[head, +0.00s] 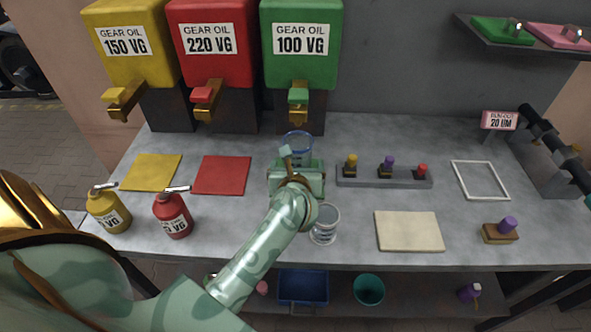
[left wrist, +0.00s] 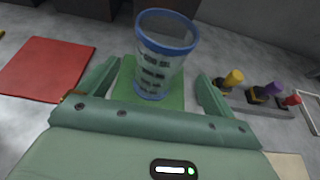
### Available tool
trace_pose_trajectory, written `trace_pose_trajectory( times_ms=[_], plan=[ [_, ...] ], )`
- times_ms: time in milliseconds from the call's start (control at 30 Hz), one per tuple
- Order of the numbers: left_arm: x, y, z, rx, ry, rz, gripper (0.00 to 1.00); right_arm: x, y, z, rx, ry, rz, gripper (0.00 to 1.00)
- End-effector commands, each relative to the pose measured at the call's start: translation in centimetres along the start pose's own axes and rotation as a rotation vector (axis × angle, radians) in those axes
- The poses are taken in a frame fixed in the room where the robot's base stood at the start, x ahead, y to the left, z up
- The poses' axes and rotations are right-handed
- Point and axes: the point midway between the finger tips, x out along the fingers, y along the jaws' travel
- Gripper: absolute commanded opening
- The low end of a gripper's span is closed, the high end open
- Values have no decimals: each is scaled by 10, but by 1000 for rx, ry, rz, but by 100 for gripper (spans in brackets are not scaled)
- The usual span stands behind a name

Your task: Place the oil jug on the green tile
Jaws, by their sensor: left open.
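The oil jug (head: 298,142) is a clear beaker with a blue rim, upright at the back middle of the bench. In the left wrist view the jug (left wrist: 166,58) shows dark level marks, and its base appears on the green tile (left wrist: 176,100). In the head view the tile is mostly hidden by my gripper. My left gripper (left wrist: 150,92) is open, with one finger on each side of the jug's lower part and gaps between. In the head view the left gripper (head: 297,172) is just in front of the jug. My right gripper is not in view.
A clear container (head: 324,224) stands near my left forearm. A yellow tile (head: 151,172), red tile (head: 222,175), yellow can (head: 107,211) and red can (head: 173,215) are at left. A grey rack (head: 385,179) and beige board (head: 409,232) are at right. Oil dispensers (head: 302,72) stand behind.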

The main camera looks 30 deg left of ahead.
Motion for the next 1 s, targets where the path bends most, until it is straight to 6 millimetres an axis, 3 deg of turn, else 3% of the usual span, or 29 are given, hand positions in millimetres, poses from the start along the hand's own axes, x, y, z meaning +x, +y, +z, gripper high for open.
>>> trace_pose_trajectory(
  times_ms=[100, 300, 1000],
  plan=[
    [-26, 0, 1, -2, 1, -1, 90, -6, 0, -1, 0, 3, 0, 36],
    [-48, 0, 0, 0, 1, 0, 90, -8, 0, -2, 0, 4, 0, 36],
    [-51, 0, 0, 0, 0, 0, 90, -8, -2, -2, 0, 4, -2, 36]
  ],
)
